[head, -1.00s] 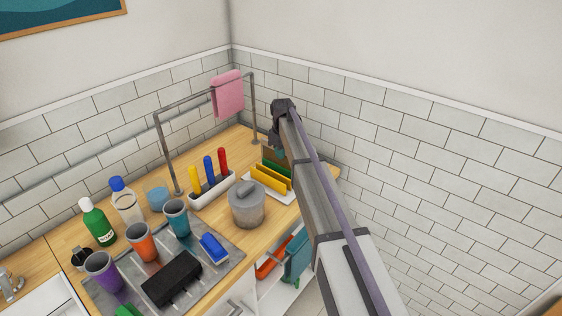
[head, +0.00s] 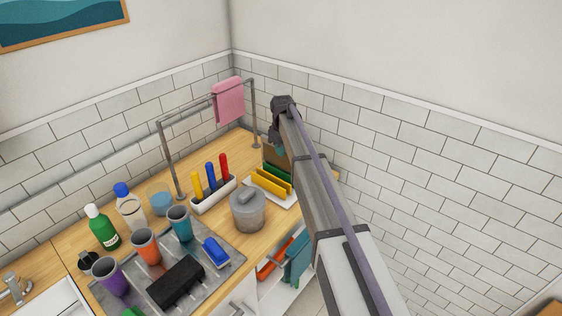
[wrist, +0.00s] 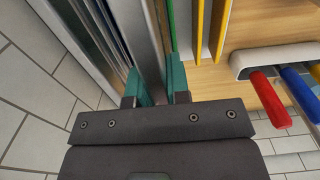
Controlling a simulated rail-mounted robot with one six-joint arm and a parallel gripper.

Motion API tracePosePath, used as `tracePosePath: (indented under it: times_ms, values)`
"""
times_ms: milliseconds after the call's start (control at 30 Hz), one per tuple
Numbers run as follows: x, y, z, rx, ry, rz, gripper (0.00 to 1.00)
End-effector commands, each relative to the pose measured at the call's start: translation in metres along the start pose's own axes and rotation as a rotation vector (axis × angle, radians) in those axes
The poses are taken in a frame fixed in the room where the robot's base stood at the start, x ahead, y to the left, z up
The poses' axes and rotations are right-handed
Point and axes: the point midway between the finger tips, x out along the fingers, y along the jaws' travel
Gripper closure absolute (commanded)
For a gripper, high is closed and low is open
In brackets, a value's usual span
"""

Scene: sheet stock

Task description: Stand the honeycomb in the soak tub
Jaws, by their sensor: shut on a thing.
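My gripper (wrist: 157,85) has teal fingertips and is shut on a thin upright panel (wrist: 152,30), seen edge-on in the wrist view. Its face is too hidden to tell for certain that it is the honeycomb. In the head view my gripper (head: 279,147) is at the far end of the counter, partly hidden by my arm. A brown panel (head: 271,156) shows just below it, behind a green board (head: 276,171). The green board (wrist: 173,25) is close beside the fingers in the wrist view. I cannot pick out the soak tub for certain.
Yellow boards (head: 268,184) stand in a white rack next to the green one. A holder (head: 212,196) with coloured handles, a grey lidded pot (head: 248,212) and several cups stand nearer. A rail with a pink towel (head: 228,102) rises behind. Tiled walls are close.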

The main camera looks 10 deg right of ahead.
Motion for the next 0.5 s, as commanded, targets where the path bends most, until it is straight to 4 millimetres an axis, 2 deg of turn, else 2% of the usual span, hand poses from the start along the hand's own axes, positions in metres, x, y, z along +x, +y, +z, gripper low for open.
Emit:
tracePosePath:
  times_ms: [33, 500]
  values:
    - [-0.010, 0.000, 0.000, 0.000, 0.000, 0.000, 1.00]
    - [-0.053, 0.000, 0.000, 0.000, 0.000, 0.000, 1.00]
